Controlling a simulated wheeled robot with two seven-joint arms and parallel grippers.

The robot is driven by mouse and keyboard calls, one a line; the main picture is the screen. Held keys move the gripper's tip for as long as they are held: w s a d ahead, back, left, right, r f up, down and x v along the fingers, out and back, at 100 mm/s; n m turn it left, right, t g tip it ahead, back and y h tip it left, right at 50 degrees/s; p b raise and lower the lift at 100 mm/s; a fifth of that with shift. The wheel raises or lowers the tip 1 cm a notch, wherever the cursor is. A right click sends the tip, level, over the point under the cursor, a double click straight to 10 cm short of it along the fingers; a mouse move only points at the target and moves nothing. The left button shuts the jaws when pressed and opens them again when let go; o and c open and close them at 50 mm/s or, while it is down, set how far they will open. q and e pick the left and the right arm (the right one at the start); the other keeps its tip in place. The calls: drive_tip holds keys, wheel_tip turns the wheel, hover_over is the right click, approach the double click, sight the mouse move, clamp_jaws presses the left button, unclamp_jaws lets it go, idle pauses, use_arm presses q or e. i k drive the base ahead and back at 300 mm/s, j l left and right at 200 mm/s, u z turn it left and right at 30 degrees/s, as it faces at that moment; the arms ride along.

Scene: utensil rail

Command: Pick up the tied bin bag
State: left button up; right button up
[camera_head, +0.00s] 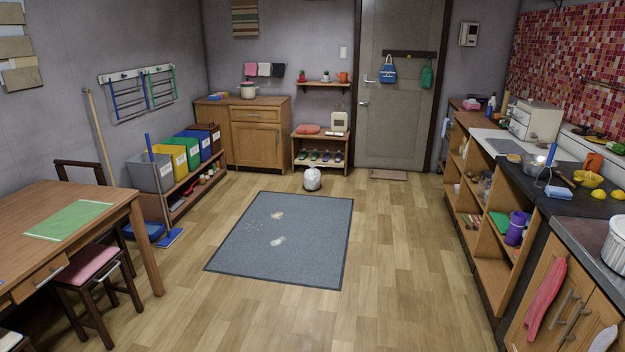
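Neither of my grippers shows in the head view.
The grey rug (270,265) has pale spots on it. A table (120,210) and stool (90,270) stand at left, coloured bins (185,150) along the left wall. A shoe shelf (300,150) stands behind the bag. The counter (590,205) runs along the right; floor between is clear.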

sight(311, 177)
drive_tip(key=i, duration=5.2)
drive_tip(key=j, duration=0.1)
